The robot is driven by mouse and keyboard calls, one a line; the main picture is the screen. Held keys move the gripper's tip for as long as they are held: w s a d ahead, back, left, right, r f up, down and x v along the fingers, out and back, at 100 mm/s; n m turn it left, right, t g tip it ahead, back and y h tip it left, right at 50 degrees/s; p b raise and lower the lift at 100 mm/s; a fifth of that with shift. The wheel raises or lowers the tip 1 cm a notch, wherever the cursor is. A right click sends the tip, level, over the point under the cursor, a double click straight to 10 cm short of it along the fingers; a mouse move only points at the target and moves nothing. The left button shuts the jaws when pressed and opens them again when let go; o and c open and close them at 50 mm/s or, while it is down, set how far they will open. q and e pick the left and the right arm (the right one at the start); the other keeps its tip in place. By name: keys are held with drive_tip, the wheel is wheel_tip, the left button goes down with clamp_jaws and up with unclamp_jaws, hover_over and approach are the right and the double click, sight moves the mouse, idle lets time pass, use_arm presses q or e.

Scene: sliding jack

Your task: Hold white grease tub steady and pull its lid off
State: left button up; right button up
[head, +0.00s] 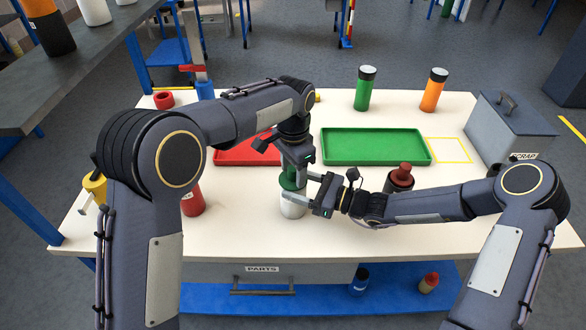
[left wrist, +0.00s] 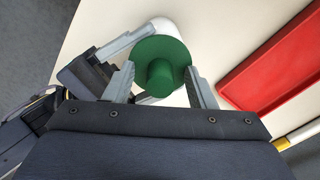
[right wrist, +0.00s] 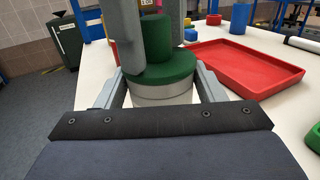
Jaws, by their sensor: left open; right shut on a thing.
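The white grease tub (head: 292,208) stands upright near the table's front edge, with its round green lid (head: 289,182) on top. The lid's knob (left wrist: 160,76) shows in the left wrist view. My right gripper (right wrist: 154,90) is shut on the tub's side walls, below the lid, and the tub (right wrist: 161,93) shows between its fingers. My left gripper (left wrist: 158,72) reaches down from above, open, with its fingers on either side of the knob. I see no clear grip on the knob. In the head view the left gripper partly hides the lid.
A red tray (head: 233,154) and a green tray (head: 375,146) lie behind the tub. A dark container with a red knobbed top (head: 399,179) stands to the right, a red cylinder (head: 193,201) to the left. A grey scrap bin (head: 512,130) is at the far right.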

sight(293, 168)
use_arm(q)
drive_tip(key=c, duration=1)
drive_tip(key=shift+c, duration=0.2)
drive_tip(key=shift+r, duration=0.2)
drive_tip(key=shift+r, duration=1.4)
use_arm(e)
drive_tip(key=o, duration=1.2)
